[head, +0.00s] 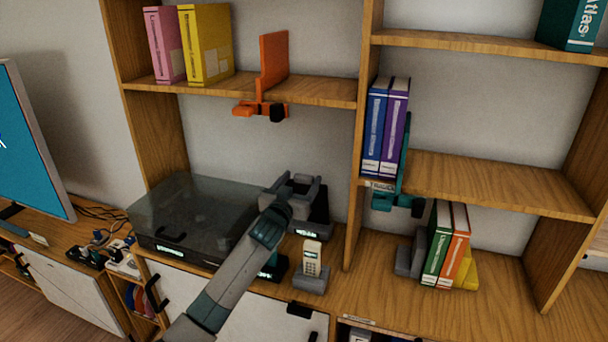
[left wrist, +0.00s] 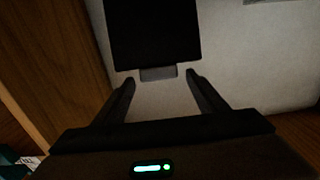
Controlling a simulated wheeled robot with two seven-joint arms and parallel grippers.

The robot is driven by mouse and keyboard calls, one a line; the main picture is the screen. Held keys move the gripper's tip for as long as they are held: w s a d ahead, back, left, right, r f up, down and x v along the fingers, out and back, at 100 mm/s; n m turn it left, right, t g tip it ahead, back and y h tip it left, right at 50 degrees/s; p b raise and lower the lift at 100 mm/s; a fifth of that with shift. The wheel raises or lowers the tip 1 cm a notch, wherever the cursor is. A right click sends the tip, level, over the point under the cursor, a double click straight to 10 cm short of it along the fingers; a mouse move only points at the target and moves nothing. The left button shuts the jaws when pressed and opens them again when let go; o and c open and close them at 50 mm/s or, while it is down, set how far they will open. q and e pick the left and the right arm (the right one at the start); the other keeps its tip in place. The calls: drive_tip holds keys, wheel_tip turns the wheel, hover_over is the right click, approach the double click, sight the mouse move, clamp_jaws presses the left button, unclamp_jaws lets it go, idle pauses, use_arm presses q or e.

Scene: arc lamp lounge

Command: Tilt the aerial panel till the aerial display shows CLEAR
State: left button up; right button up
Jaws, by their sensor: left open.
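My left gripper (head: 295,184) is open on the back part of the shelf unit, in front of a dark upright device (head: 318,208). That device has a small green lit display (head: 308,234) at its foot; its text is too small to read. In the left wrist view, a black flat panel (left wrist: 153,32) with a grey tab (left wrist: 158,73) at its lower edge is just beyond the open fingers (left wrist: 160,88). The tab lies between the fingertips' directions, with no visible contact. This looks like the aerial panel. My right gripper is out of view.
A glass-lidded turntable (head: 190,215) stands to the left of my forearm. A cordless phone (head: 311,258) stands in front of the device. Books with a grey bookend (head: 410,257) stand to the right. An orange bookend (head: 272,65) hangs over the shelf above.

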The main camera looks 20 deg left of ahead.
sight(303, 177)
use_arm(q)
drive_tip(key=shift+w, duration=0.95)
drive_tip(key=shift+w+d, duration=0.1)
drive_tip(key=shift+w, duration=0.45)
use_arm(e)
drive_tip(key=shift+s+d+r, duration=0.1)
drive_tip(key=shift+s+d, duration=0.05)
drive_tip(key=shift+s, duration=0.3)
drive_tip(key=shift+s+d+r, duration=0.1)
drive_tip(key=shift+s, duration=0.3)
